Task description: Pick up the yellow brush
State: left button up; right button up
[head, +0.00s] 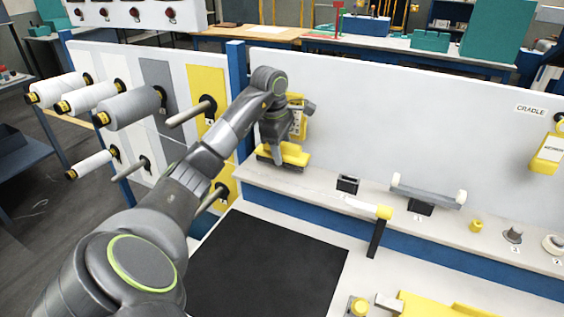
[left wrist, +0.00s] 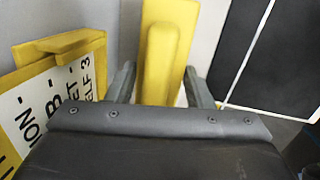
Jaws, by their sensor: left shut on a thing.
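The yellow brush (head: 293,153) is at the left end of the pale shelf, with a dark underside. My left gripper (head: 278,148) reaches down over it from above and is shut on it. In the left wrist view the brush's yellow handle (left wrist: 160,65) stands between the two grey fingers (left wrist: 160,88). I cannot tell whether the brush still touches the shelf. My right gripper is not in view.
A yellow-framed sign (left wrist: 65,85) stands close beside the gripper. The white back panel (head: 400,120) rises behind the shelf. A black holder (head: 347,184) and a grey bar with white ends (head: 427,192) sit to the right. A black mat (head: 265,265) lies in front.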

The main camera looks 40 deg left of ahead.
aim_at(283, 143)
pick_arm(q)
notch_tip(283, 143, up, 4)
jog(key=shift+d+f+p, duration=0.1)
jog(key=shift+f+p, duration=0.15)
jog(key=shift+p, duration=0.9)
jog(key=shift+s, duration=0.25)
jog(key=s+d+b, duration=0.1)
jog(key=s, duration=0.4)
jog(key=s+d+b, duration=0.2)
jog(key=s, duration=0.3)
jog(key=s+d+b, duration=0.1)
jog(key=s, duration=0.4)
jog(key=shift+s+d+f+b, duration=0.2)
jog(key=shift+s+d+b, duration=0.1)
jog(key=shift+d, duration=0.1)
jog(key=shift+s+d+r+p, duration=0.1)
jog(key=shift+s+d+p, duration=0.15)
jog(key=shift+s+p, duration=0.35)
jog(key=shift+s+d+r+p, duration=0.1)
jog(key=shift+s+d+p, duration=0.1)
jog(key=shift+s+p, duration=0.35)
jog(key=shift+s+d+f, duration=0.1)
jog(key=shift+s, duration=0.1)
